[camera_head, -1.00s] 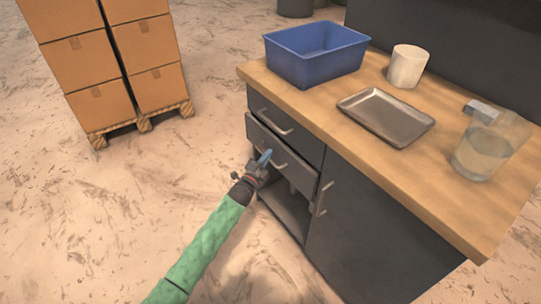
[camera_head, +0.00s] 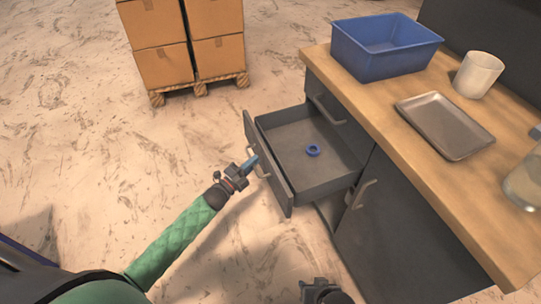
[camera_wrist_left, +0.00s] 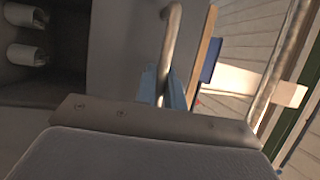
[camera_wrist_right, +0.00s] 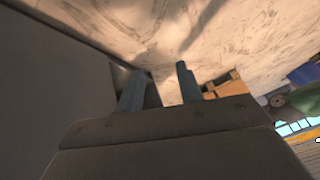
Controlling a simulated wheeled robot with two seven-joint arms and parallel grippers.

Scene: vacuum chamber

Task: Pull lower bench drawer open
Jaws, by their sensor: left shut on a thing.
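The lower bench drawer (camera_head: 292,199) stands well open, a dark grey box with its front panel away from the bench (camera_head: 400,215). My left gripper (camera_head: 252,163) is shut on its metal bar handle (camera_head: 262,172). The left wrist view shows the blue fingers (camera_wrist_left: 163,88) on either side of the handle bar (camera_wrist_left: 170,45). A small blue ring (camera_head: 313,150) lies inside the drawer. My right gripper (camera_head: 320,290) is low at the bottom edge of the head view; the right wrist view shows its fingers (camera_wrist_right: 160,85) apart and empty.
The upper drawer (camera_head: 335,115) is closed above the open one. A cabinet door with a handle (camera_head: 361,194) is beside it. On the bench top are a blue bin (camera_head: 385,55), metal tray (camera_head: 447,125), white cup (camera_head: 478,74) and glass jug (camera_head: 525,180). Stacked boxes (camera_head: 185,45) stand on a pallet.

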